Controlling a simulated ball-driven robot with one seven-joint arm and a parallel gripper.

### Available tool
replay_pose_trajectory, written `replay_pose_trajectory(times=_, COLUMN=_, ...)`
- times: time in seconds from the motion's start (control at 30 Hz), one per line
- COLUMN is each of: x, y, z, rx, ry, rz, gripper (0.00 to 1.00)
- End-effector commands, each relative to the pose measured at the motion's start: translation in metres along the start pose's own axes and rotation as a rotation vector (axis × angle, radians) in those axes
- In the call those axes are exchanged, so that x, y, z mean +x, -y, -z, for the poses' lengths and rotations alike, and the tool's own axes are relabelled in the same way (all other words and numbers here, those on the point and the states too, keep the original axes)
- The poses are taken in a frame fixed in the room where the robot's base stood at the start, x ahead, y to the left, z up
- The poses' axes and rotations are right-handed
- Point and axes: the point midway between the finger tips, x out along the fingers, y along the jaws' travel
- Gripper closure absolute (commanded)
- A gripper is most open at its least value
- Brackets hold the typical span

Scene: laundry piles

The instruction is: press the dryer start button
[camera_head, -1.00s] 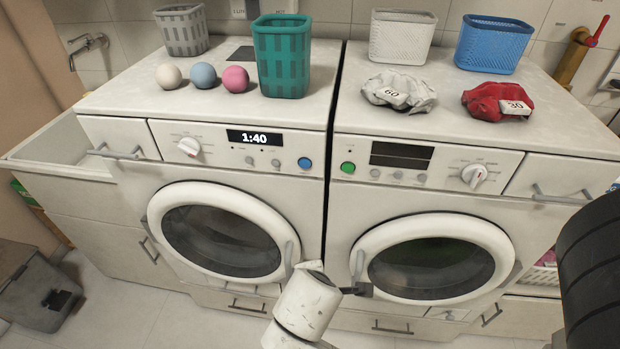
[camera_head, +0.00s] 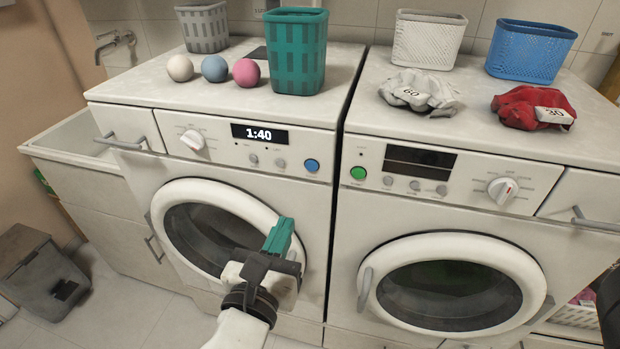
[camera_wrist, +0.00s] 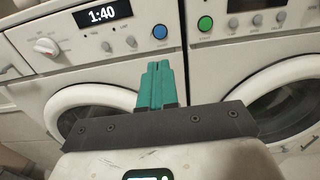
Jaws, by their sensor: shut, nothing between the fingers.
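The left machine (camera_head: 235,167) has a lit display (camera_head: 259,134) reading 1:40 and a round blue button (camera_head: 312,165). The right machine (camera_head: 425,215) has a dark display and a round green button (camera_head: 358,173). Which machine is the dryer, I cannot tell. My gripper (camera_head: 281,233) has teal fingers, shut and empty, in front of the left machine's door and below the blue button.
Baskets, three balls (camera_head: 214,69), a white cloth (camera_head: 420,92) and a red cloth (camera_head: 533,107) sit on the machines. A grey bin (camera_head: 45,278) stands on the floor. The panel fronts are clear.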

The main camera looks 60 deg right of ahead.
Motion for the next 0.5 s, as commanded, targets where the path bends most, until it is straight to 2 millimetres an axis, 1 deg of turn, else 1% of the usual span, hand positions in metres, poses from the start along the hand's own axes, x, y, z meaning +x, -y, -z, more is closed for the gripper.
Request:
replay_pose_trajectory(times=0.3, x=0.003, y=0.000, z=0.000, rx=0.001, ry=-0.002, rz=0.001, gripper=1.00)
replay_pose_trajectory(times=0.37, x=0.006, y=0.001, z=0.000, rx=0.002, ry=-0.003, rz=0.003, gripper=1.00)
replay_pose_trajectory(times=0.5, x=0.024, y=0.001, z=0.000, rx=0.002, ry=-0.002, rz=0.004, gripper=1.00)
